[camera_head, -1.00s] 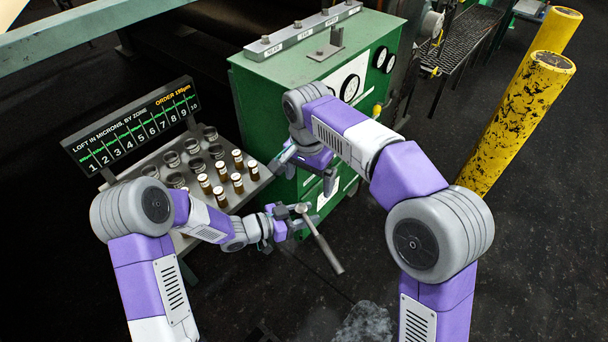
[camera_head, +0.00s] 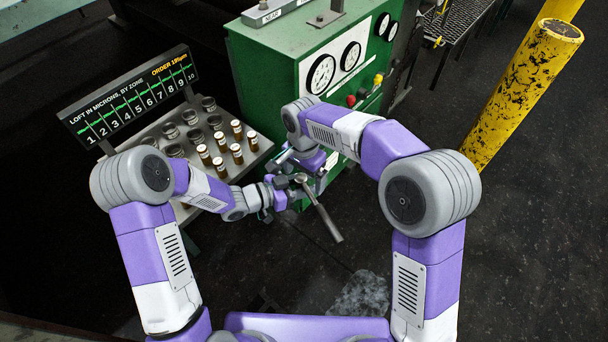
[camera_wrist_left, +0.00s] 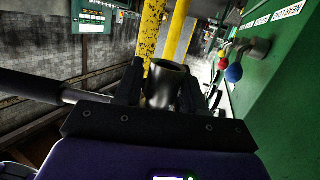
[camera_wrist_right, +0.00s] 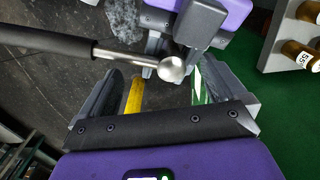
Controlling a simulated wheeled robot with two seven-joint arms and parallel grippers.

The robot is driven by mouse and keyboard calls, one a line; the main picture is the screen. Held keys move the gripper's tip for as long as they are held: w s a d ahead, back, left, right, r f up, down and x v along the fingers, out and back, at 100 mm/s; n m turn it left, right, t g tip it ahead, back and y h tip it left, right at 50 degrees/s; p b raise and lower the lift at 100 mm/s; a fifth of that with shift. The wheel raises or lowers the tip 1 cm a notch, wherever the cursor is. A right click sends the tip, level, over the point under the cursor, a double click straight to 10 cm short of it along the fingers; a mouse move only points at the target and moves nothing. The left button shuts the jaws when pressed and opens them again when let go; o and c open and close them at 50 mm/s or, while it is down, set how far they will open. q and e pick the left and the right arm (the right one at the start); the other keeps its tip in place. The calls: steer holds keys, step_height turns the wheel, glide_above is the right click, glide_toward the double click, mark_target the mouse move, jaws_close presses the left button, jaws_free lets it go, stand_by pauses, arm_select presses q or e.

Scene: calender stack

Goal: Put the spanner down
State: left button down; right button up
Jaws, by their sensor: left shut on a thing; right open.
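The spanner (camera_head: 325,217) has a pale metal shaft and head and a dark grip. My left gripper (camera_head: 290,188) is shut on its head end, and the handle slants down to the right over the dark floor. In the left wrist view the metal head (camera_wrist_left: 163,85) stands between the jaws and the dark handle (camera_wrist_left: 35,87) reaches left. My right gripper (camera_head: 300,160) is open, just beyond the left one. In the right wrist view the spanner's round head (camera_wrist_right: 171,69) appears in front of the open right jaws. I cannot tell whether they touch it.
A green cabinet (camera_head: 265,70) with dials and coloured knobs stands behind my right gripper. A rack (camera_head: 258,168) of jars and brown bottles, with a zone display (camera_head: 130,100), is to the left. A yellow post (camera_head: 510,105) stands at right. Dark floor in front is open.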

steer(key=shift+f, duration=0.2)
steer(key=shift+a, duration=0.1)
steer(key=c, duration=1.2)
arm_select(q)
steer(key=shift+w+r, duration=0.1)
arm_select(e)
steer(key=shift+s, duration=0.15)
steer(key=c, duration=0.4)
